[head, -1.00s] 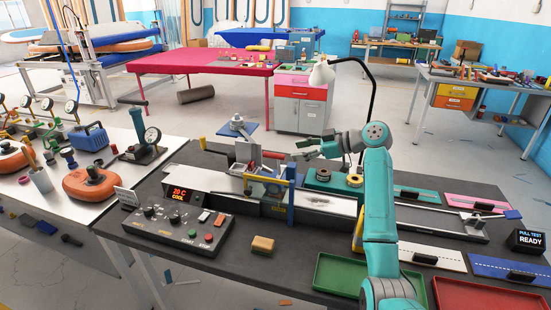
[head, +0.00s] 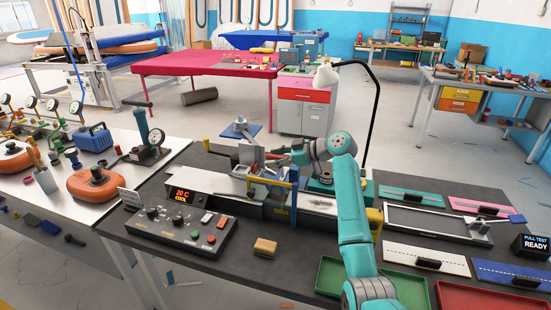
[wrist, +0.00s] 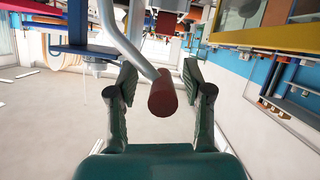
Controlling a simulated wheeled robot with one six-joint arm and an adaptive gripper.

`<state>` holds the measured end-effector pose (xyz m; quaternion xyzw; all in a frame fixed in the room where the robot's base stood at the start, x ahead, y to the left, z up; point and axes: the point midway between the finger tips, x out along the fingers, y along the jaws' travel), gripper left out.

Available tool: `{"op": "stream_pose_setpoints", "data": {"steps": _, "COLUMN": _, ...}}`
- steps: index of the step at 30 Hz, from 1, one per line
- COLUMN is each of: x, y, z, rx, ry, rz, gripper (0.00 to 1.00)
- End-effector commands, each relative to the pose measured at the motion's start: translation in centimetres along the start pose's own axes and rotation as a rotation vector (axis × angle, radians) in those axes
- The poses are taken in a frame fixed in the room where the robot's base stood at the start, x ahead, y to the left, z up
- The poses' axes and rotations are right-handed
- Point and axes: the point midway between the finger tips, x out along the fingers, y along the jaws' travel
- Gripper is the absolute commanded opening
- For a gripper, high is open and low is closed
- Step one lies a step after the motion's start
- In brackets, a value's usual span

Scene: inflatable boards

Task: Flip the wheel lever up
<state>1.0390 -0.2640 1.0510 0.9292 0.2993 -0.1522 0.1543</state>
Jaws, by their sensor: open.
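The wheel lever is a bent metal bar (wrist: 122,35) with a dark red cylindrical grip (wrist: 163,94) in the wrist view. The grip lies between the two fingers of my gripper (wrist: 159,74), with visible gaps at the sides. My gripper is open. In the head view my gripper (head: 284,156) is at the right side of the metal and yellow machine (head: 265,175) on the dark bench. The lever is small there and partly hidden by my gripper, so its exact angle is hard to tell.
A control box (head: 180,222) with knobs and buttons stands in front of the machine, beside a display reading 20 C COOL (head: 181,195). A blue post (head: 293,195) rises near my gripper. A sponge block (head: 265,247) and a green tray (head: 335,280) lie nearer the front.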

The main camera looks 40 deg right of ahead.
Motion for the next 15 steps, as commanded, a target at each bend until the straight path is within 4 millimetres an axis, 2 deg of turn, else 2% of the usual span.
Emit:
{"op": "stream_pose_setpoints", "data": {"steps": 5, "x": -0.02, "y": 0.01, "z": 0.0, "rx": 0.0, "ry": 0.0, "rz": 0.0, "gripper": 0.5}}
{"op": "stream_pose_setpoints", "data": {"steps": 11, "x": -0.03, "y": 0.0, "z": 0.0, "rx": 0.0, "ry": 0.0, "rz": 0.0, "gripper": 0.0}}
{"op": "stream_pose_setpoints", "data": {"steps": 15, "x": -0.03, "y": -0.01, "z": 0.03, "rx": 0.001, "ry": 0.0, "rz": 0.0, "gripper": 0.0}}
